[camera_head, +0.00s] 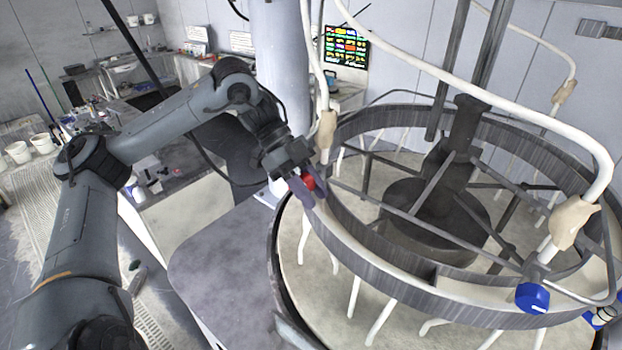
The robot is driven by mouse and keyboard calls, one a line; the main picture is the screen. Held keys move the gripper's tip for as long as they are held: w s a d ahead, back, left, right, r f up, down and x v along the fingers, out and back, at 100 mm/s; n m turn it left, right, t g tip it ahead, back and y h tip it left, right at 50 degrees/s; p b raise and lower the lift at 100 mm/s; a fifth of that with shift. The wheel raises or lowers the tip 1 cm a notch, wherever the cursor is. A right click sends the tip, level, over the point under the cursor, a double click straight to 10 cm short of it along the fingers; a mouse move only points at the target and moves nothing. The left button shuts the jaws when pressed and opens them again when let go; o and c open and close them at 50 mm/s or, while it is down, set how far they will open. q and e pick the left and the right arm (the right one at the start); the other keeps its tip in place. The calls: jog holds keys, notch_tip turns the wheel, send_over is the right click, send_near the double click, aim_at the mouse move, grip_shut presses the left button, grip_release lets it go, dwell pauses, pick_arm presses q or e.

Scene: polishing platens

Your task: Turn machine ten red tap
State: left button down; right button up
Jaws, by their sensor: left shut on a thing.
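The red tap (309,182) sits on the left side of the polishing machine, below a white hose with a beige wrapped joint. My left gripper (308,190) is at the tap, with its fingers on either side of the red part, and is shut on it. The fingers cover part of the tap, so its exact turn angle is hard to tell. The machine's round platen (330,297) lies below, under a grey metal ring (372,271). My right gripper is not in view.
A blue tap (532,297) is on the ring's front right. White hoses arch over the machine, and metal spokes cross the ring. A grey flat surface (215,262) lies left of the platen. White buckets (42,143) and a cluttered bench stand at the far left.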

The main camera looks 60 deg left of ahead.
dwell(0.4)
pick_arm(q)
jog(key=c, duration=0.9)
grip_release()
jog(key=p+v, duration=0.1)
jog(key=v, duration=1)
jog(key=shift+d, duration=0.1)
